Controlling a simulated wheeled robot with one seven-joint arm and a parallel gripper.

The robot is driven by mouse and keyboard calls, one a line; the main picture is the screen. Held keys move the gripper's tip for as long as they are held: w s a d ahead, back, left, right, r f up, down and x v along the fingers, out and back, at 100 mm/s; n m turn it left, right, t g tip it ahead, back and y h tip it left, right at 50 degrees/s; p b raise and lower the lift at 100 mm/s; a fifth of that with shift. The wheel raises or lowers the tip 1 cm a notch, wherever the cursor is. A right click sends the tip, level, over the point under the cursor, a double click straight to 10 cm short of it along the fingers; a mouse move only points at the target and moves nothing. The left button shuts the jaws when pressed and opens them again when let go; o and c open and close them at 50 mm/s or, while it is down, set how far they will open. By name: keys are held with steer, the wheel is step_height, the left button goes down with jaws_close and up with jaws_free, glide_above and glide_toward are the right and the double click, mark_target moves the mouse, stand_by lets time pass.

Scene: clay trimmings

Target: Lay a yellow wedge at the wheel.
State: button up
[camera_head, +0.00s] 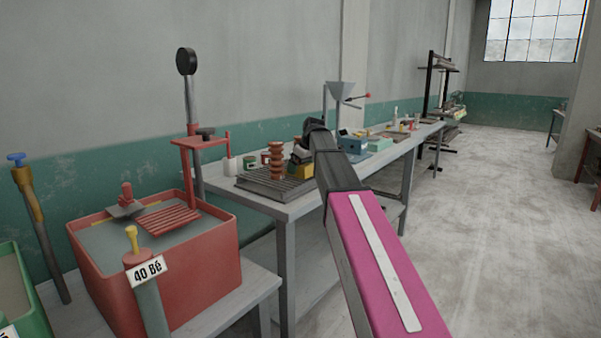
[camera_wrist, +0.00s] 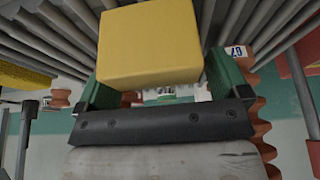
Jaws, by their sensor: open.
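A yellow block (camera_head: 303,170) is on or just above the grey slatted rack (camera_head: 262,187) on the workbench. In the wrist view, the yellow block (camera_wrist: 150,43) fills the space between my gripper's green fingers (camera_wrist: 158,82). My gripper is open around it; whether a finger touches it I cannot tell. In the head view my dark wrist hides most of the gripper. Another yellow piece (camera_wrist: 22,78) shows at the left edge of the wrist view. I cannot make out a wheel with certainty.
A ribbed terracotta column (camera_head: 276,161) stands left of the block. A blue box (camera_head: 352,144) and several small items sit farther along the bench. A red tub (camera_head: 175,285) with a red stand is at the near left. Open floor (camera_head: 480,210) lies right.

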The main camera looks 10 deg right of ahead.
steer(key=c, duration=1.3)
steer(key=shift+r, duration=0.1)
